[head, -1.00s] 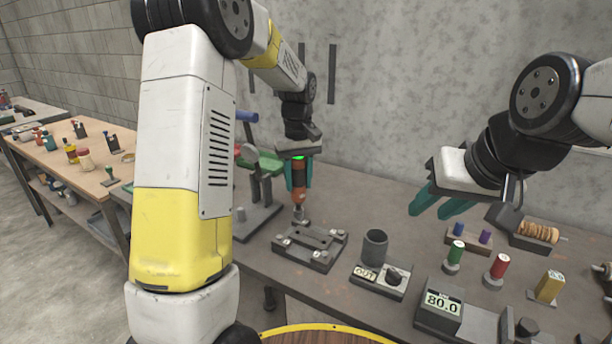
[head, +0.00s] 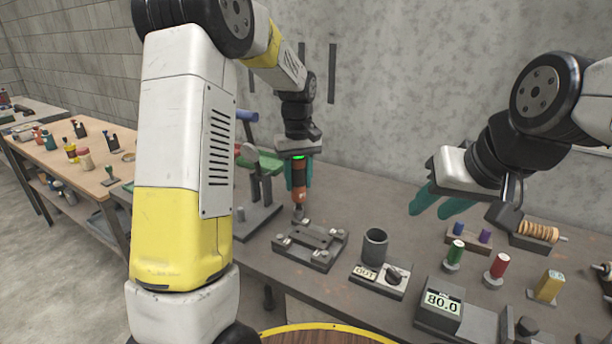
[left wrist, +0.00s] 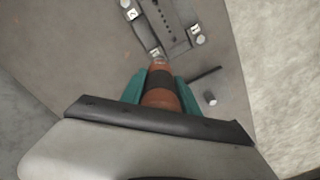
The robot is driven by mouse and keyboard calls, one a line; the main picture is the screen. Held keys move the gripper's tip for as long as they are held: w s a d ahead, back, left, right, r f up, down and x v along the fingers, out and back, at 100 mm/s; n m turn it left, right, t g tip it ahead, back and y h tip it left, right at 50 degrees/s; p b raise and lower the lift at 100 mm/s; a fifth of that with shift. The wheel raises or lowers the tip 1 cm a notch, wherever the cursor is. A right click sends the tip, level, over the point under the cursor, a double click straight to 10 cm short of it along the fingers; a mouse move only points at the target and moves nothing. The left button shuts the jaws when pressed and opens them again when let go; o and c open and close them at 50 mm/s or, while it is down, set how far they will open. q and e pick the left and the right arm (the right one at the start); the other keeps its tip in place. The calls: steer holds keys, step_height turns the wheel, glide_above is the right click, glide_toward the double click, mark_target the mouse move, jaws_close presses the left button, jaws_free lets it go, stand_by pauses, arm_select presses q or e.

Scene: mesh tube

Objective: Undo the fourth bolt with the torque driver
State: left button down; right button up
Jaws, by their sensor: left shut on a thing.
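My left gripper (head: 299,175) is shut on the torque driver (head: 299,196), an orange and black tool pointing straight down. The driver's tip is at the far left corner of the dark bolted fixture (head: 311,247). In the left wrist view, the driver (left wrist: 160,92) sits between the teal fingers, and its tip is at or just above a corner bolt of the fixture (left wrist: 168,22); I cannot tell if it touches. Another bolt (left wrist: 200,38) shows at a neighbouring corner. The tip partly hides the bolt beneath it. My right gripper (head: 437,200) is open and empty above the bench.
A grey cup (head: 375,247) stands on a labelled base with a knob, right of the fixture. A display reading 80.0 (head: 440,306) is at the front. Red (head: 497,268) and green (head: 456,254) cylinders stand farther right. A tool stand (head: 255,212) is left of the fixture.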

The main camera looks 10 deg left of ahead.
arm_select(q)
steer(key=shift+f, duration=0.45)
stand_by(0.4)
steer(key=shift+r, duration=0.3)
stand_by(0.9)
